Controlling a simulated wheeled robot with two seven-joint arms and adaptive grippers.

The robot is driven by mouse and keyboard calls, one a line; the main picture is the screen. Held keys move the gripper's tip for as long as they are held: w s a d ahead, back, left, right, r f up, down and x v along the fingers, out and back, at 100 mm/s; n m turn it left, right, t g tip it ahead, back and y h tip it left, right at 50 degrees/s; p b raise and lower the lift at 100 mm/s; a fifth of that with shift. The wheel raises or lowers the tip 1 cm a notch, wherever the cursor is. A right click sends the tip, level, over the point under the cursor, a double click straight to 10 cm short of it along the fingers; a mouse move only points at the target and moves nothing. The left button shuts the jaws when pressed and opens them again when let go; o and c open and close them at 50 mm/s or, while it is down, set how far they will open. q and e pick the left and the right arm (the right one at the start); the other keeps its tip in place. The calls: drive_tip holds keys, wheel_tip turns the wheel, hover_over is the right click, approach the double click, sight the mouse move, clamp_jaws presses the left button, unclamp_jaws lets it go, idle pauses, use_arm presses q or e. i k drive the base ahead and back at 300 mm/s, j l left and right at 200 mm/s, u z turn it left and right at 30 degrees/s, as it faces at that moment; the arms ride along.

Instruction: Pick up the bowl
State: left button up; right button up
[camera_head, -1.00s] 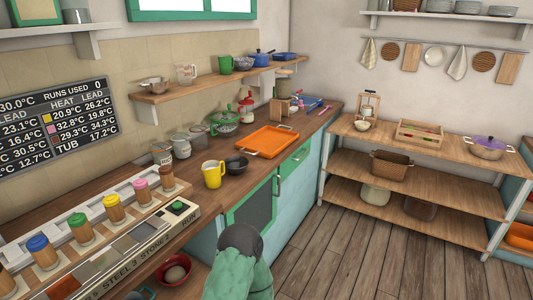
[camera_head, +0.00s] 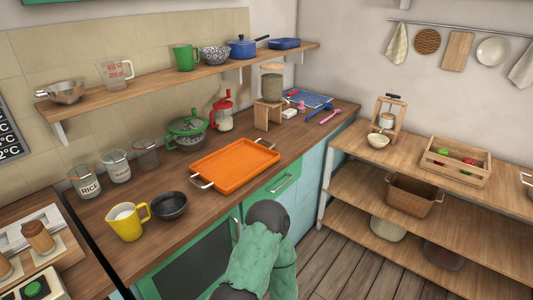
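Several bowls show, and I cannot tell which one the task means. A small dark bowl (camera_head: 169,206) sits upright on the wooden counter beside a yellow jug (camera_head: 128,223). A speckled bowl (camera_head: 215,56) stands on the wall shelf between a green mug (camera_head: 186,57) and a blue pot (camera_head: 243,47). A small cream bowl (camera_head: 378,140) is on the top of the right-hand shelving. Part of my green arm shows at the bottom centre, in front of the counter. Neither of my grippers is in view.
An orange tray (camera_head: 235,165) lies on the counter, right of the dark bowl. Glass jars (camera_head: 116,166), a green-lidded pot (camera_head: 187,133) and a wooden stand (camera_head: 268,115) are behind it. A wooden crate (camera_head: 455,160) and a wicker basket (camera_head: 414,194) are on the right shelving.

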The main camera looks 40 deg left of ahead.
sight(168, 205)
drive_tip(key=i+j+u, duration=0.1)
drive_tip(key=i+u, duration=0.25)
drive_tip(key=i+l+u, duration=0.1)
drive_tip(key=i+u, duration=0.25)
drive_tip(key=i, duration=0.2)
drive_tip(key=i+l+u, duration=0.15)
drive_tip(key=i+u, duration=0.2)
drive_tip(key=i+l+u, duration=0.35)
drive_tip(key=i, duration=0.15)
drive_tip(key=u, duration=0.45)
drive_tip(key=i+u, duration=0.1)
drive_tip(key=u, duration=0.75)
drive_tip(key=l+u, duration=0.1)
drive_tip(key=u, duration=0.75)
drive_tip(key=i+l, duration=0.05)
